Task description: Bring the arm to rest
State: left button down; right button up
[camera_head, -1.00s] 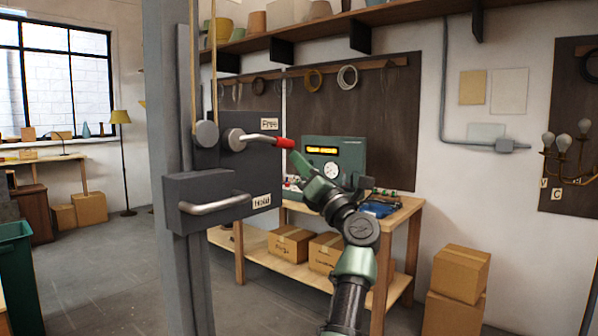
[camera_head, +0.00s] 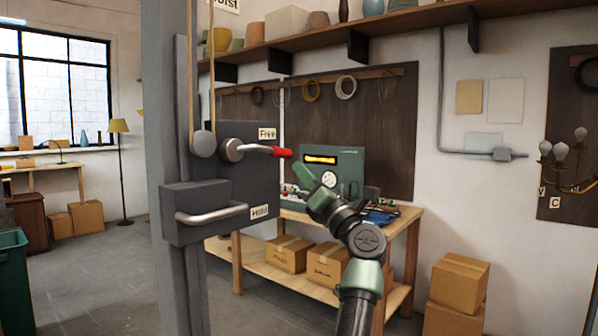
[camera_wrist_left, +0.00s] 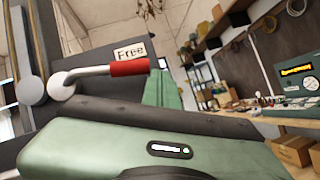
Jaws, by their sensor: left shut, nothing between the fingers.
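My left arm comes up from the bottom of the head view, and its green left gripper (camera_head: 303,176) is shut and empty. The gripper is just below and right of the red-tipped lever (camera_head: 267,150), with a small gap between them in this view. The lever points right, beside the "Free" label (camera_head: 267,133), on a dark hoist box on a grey post. In the left wrist view the red grip (camera_wrist_left: 129,68) shows beside the green fingers (camera_wrist_left: 162,90). My right gripper is not in view.
The grey post (camera_head: 165,120) and a fixed metal handle (camera_head: 212,214) by the "Hold" label (camera_head: 259,211) stand to the left. Behind is a wooden workbench (camera_head: 405,222) with a green tester (camera_head: 345,160). Cardboard boxes (camera_head: 458,285) are at the lower right.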

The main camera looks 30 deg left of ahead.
pick_arm(q)
jog(key=b+v, duration=0.1)
jog(key=v, duration=0.5)
